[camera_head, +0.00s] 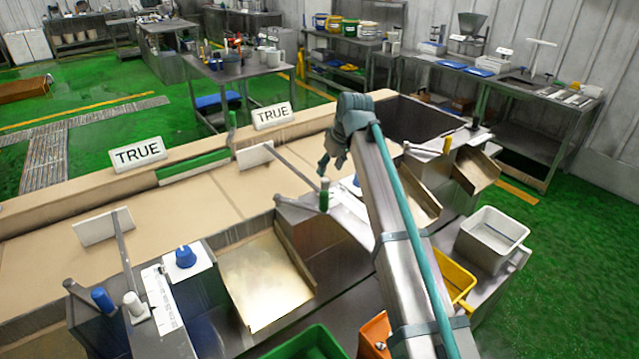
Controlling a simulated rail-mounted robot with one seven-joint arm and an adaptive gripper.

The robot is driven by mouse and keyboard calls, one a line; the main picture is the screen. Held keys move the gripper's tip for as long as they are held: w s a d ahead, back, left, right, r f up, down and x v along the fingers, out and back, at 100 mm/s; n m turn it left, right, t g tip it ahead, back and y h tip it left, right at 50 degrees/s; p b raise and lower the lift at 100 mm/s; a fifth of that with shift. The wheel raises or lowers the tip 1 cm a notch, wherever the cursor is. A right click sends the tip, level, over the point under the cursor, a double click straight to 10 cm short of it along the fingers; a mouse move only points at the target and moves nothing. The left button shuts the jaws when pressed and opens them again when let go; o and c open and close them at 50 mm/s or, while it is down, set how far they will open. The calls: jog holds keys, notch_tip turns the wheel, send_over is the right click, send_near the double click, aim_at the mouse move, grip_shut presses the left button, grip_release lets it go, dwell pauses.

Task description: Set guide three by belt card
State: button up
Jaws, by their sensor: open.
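A tan belt (170,210) runs from the lower left to the upper right. White belt cards reading TRUE stand along its far edge: one at left (138,154) and one at centre (272,115). A white guide plate on a metal bar (103,227) lies over the belt at left, and another guide plate (255,155) at centre. Further right, a grey bar with a yellow-tipped handle (447,146) shows beside my arm, which hides part of that area. My gripper (325,166) is open, above the belt, and seen only partly behind my wrist. No held thing shows.
A blue knob (185,257) sits on a white plate. Metal chutes (268,280) lead to a green bin (305,345), an orange bin, a yellow bin (455,280) and a white bin (492,238).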

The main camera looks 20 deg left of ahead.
aim_at(326, 180)
jog(key=p+x, duration=0.2)
jog(key=x, duration=0.7)
jog(key=shift+d+f, duration=0.1)
jog(key=shift+c, duration=0.2)
grip_shut()
